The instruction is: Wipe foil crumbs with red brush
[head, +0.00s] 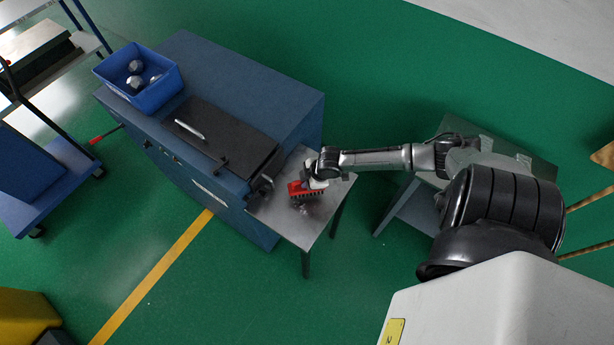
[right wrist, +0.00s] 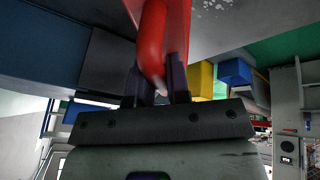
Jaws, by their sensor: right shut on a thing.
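The red brush (head: 300,189) with dark bristles is over the small grey metal table (head: 262,207) beside the blue machine. My right gripper (head: 318,183) is shut on the brush; its red handle (right wrist: 154,45) stands between the two dark fingers (right wrist: 160,82) in the right wrist view. Foil crumbs (head: 304,208) show as small specks on the table just below the bristles. Pale specks also show on the grey surface at the top of the right wrist view (right wrist: 218,4). I cannot tell whether the bristles touch the table. My left gripper is not in view.
The blue machine (head: 265,95) with a black lid (head: 222,140) stands directly left of the table. A blue bin (head: 118,90) with several foil balls sits on it. A blue cart (head: 40,185) stands at the far left. Green floor is open below the table.

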